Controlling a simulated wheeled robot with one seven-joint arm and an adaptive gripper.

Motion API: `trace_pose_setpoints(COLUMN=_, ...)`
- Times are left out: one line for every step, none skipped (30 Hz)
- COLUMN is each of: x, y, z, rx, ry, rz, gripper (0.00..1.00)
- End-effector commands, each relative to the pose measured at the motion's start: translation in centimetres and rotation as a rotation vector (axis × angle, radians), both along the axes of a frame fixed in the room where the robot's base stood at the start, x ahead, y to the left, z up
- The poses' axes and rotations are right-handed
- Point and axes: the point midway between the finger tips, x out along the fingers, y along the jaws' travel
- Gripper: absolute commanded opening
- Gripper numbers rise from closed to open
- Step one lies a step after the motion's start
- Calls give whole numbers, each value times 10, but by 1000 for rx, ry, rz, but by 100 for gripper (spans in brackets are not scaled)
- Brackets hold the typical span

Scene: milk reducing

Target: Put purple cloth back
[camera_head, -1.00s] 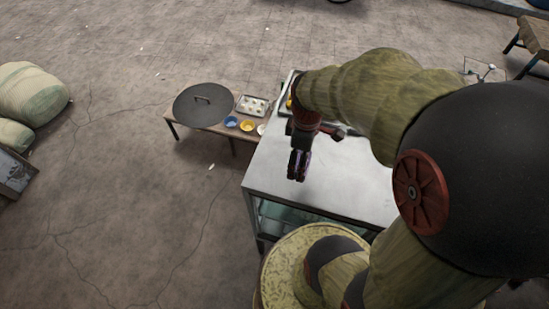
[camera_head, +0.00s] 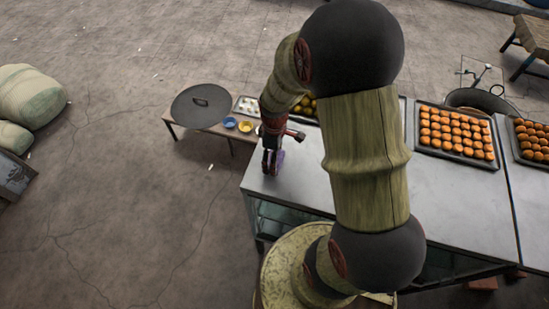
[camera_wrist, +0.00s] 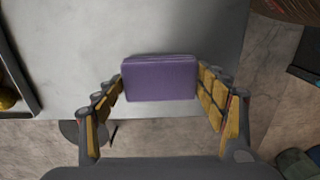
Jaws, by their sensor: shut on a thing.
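The purple cloth (camera_wrist: 160,78) is a folded block between the two yellow-padded fingers of my gripper (camera_wrist: 163,88) in the wrist view. My gripper is shut on it. In the head view, my gripper (camera_head: 272,165) is over the left end of the metal table (camera_head: 300,187), and a bit of purple shows at its fingers. The wrist view shows the grey tabletop (camera_wrist: 60,50) behind the cloth and its edge just below. I cannot tell whether the cloth touches the tabletop.
Trays of orange sweets (camera_head: 456,135) sit on the table's right part. A low bench (camera_head: 215,130) at left holds a dark round lid (camera_head: 203,106), a blue bowl (camera_head: 230,122) and a yellow bowl (camera_head: 245,126). The floor at left is mostly clear.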

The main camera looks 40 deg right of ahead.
Motion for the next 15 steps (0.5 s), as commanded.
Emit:
trace_pose_setpoints(x=0, y=0, z=-5, rx=0, ry=0, rz=0, gripper=48)
trace_pose_setpoints(x=0, y=0, z=-7, rx=0, ry=0, rz=0, gripper=48)
trace_pose_setpoints(x=0, y=0, z=-8, rx=0, ry=-1, rz=0, gripper=48)
trace_pose_setpoints(x=0, y=0, z=-8, rx=-1, ry=-2, rz=0, gripper=48)
trace_pose_setpoints(x=1, y=0, z=-8, rx=-1, ry=-2, rz=0, gripper=48)
trace_pose_setpoints(x=0, y=0, z=-8, rx=-1, ry=-2, rz=0, gripper=48)
trace_pose_setpoints(x=0, y=0, z=-8, rx=-1, ry=-2, rz=0, gripper=48)
trace_pose_setpoints(x=0, y=0, z=-8, rx=-1, ry=-2, rz=0, gripper=48)
trace_pose_setpoints(x=0, y=0, z=-8, rx=-1, ry=-2, rz=0, gripper=48)
trace_pose_setpoints(x=0, y=0, z=-8, rx=-1, ry=-2, rz=0, gripper=48)
trace_pose_setpoints(x=0, y=0, z=-9, rx=-1, ry=-2, rz=0, gripper=48)
trace_pose_setpoints(x=0, y=0, z=-11, rx=0, ry=-1, rz=0, gripper=48)
trace_pose_setpoints(x=0, y=0, z=-12, rx=0, ry=-1, rz=0, gripper=48)
trace_pose_setpoints(x=0, y=0, z=-11, rx=0, ry=-1, rz=0, gripper=72)
trace_pose_setpoints(x=0, y=0, z=-11, rx=0, ry=-1, rz=0, gripper=75)
